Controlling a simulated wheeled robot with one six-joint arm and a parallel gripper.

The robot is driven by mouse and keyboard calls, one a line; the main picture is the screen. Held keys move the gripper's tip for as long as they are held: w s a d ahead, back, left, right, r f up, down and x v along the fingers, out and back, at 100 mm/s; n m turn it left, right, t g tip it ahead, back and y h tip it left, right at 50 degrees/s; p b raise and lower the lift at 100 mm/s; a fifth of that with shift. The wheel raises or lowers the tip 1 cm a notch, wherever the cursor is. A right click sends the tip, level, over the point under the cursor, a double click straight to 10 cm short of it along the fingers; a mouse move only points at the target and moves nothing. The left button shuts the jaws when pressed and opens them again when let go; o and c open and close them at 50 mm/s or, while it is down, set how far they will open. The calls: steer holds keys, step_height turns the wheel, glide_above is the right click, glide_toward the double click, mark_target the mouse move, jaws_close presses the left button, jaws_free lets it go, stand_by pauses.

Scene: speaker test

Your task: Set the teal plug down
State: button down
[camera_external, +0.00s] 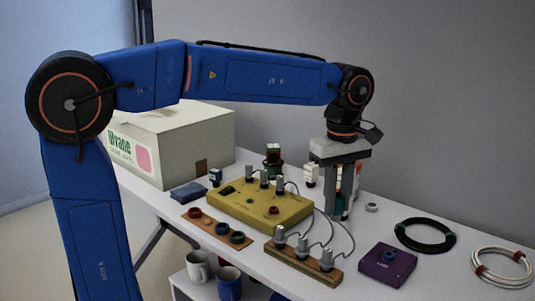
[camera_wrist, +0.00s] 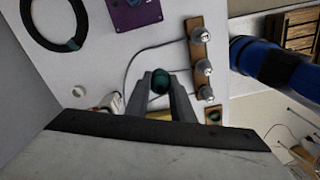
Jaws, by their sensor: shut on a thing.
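The teal plug (camera_wrist: 160,81) shows in the wrist view as a dark teal round end between the two grey fingertips. My gripper (camera_wrist: 160,88) is shut on it and points down. In the external view my gripper (camera_external: 339,208) is over the right part of the table, behind the wooden strip with the grey plugs. The plug is hard to make out there. I cannot tell how far its lower end is from the table.
A yellow box (camera_external: 240,208) with grey plugs and cables stands left of my gripper. In front are a wooden strip (camera_external: 290,263) with cabled plugs and a purple box (camera_external: 375,267). A black coil (camera_external: 410,244) and white coil (camera_external: 484,271) lie to the right. A carton (camera_external: 190,150) stands back left.

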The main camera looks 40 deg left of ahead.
mark_target(337, 197)
steer(key=shift+f, duration=4.4)
steer(key=shift+f, duration=0.1)
steer(key=c, duration=1.5)
jaws_free()
steer(key=shift+c, duration=0.2)
step_height(337, 197, up, 12)
steer(key=shift+r, duration=0.15)
steer(key=s+a+f+m+t, duration=0.2)
steer(key=s+a+f+m, duration=0.4)
steer(key=s, duration=0.5)
steer(key=s+a+f+m+t, duration=0.2)
steer(key=s+a+f+m, duration=0.5)
steer(key=s+a+f, duration=0.2)
steer(key=shift+s+a+f+t, duration=0.35)
steer(key=shift+s+a, duration=0.7)
steer(key=shift+s, duration=0.45)
